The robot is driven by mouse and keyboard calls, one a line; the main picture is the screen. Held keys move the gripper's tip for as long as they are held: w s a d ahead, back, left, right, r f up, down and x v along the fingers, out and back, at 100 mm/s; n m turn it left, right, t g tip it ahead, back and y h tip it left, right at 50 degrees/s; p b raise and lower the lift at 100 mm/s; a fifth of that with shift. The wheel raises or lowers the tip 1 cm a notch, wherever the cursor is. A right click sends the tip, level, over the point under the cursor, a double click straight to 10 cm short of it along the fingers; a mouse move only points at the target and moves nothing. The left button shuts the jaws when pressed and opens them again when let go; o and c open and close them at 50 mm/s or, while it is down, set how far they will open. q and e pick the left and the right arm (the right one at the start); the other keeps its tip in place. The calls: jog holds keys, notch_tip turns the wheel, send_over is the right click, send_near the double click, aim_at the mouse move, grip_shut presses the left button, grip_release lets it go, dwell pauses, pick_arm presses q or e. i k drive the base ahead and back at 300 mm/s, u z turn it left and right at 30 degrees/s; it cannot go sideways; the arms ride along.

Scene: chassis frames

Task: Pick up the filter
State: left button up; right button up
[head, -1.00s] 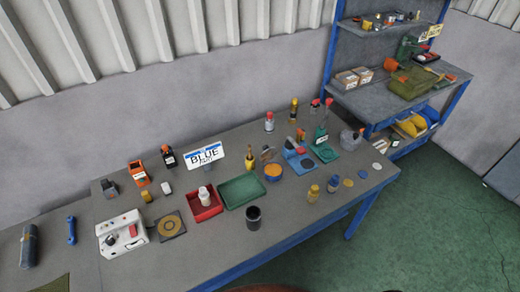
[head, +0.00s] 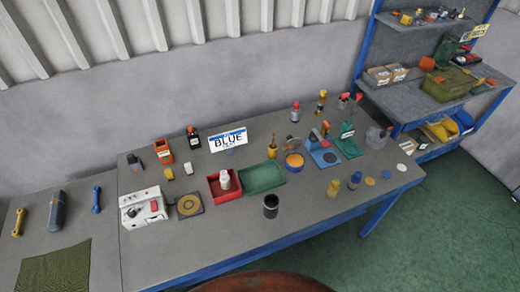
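No thing in view can be told for certain as the filter. A black upright cylinder (head: 270,207) with a dark top stands near the table's front edge. It could be the filter, but its make is too small to tell. A dark grey cylinder (head: 57,211) lies on the left part of the bench between a yellow wrench (head: 22,222) and a blue wrench (head: 97,199). Neither of my grippers shows in the head view.
A red tray (head: 212,194) holding a white bottle, a green tray (head: 262,179) and a white control box (head: 142,211) stand on the table. The front strip beside the black cylinder is mostly clear. A blue shelf rack (head: 372,55) stands right.

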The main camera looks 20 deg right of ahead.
aim_at(353, 184)
jog(key=z, duration=1.5)
